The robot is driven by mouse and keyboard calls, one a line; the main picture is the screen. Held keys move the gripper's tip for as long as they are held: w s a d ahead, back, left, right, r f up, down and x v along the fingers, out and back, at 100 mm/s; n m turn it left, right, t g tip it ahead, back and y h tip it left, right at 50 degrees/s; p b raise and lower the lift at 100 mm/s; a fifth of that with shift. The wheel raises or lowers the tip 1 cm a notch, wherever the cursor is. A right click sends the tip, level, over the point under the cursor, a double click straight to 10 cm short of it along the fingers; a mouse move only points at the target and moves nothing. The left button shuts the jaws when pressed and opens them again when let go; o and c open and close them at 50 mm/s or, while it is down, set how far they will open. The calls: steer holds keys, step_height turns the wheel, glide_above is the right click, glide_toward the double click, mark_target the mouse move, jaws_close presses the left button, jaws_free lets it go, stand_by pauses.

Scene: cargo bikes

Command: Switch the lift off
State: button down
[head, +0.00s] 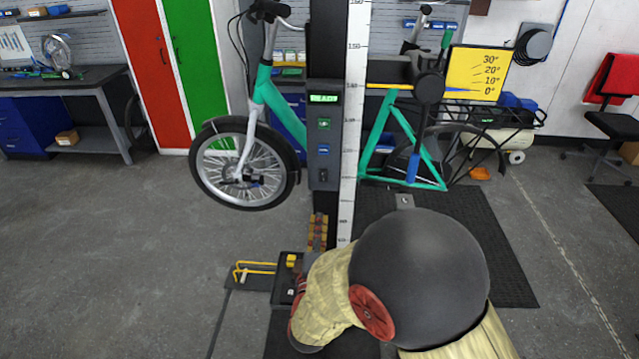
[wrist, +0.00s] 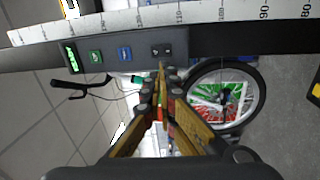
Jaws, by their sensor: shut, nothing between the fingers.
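The lift's control panel (head: 323,135) is on the dark column, with a lit green display (head: 323,98) that seems to read READY. Below it are a green button (head: 323,124), a blue button (head: 323,150) and a small black switch (head: 323,174). In the wrist view the panel lies sideways across the top, with the black switch (wrist: 162,49) right above my fingertips. My gripper (wrist: 162,74) is shut and empty, its tips close to the switch end of the panel. I cannot tell whether they touch. My arm hides part of the column's foot in the head view.
A teal bike (head: 265,95) hangs at the column, its front wheel (head: 244,166) left of the panel. A white scale (head: 350,120) runs along the column's right side. A yellow bar (head: 255,265) sits low at left. The floor at left is clear.

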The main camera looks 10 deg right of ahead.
mark_target(323, 174)
steer(key=shift+r+n, duration=0.1)
steer(key=shift+n, duration=0.2)
steer(key=b+x, duration=0.2)
steer(key=x, duration=1.1)
steer(key=shift+w+d+r, duration=0.1)
steer(key=shift+w+d, duration=0.1)
steer(key=shift+w, duration=0.25)
steer(key=shift+w+d+r+p, duration=0.1)
steer(key=shift+w+r+p, duration=0.25)
steer(key=shift+r+p, duration=0.1)
steer(key=shift+f, duration=0.1)
steer(key=shift+s, duration=0.1)
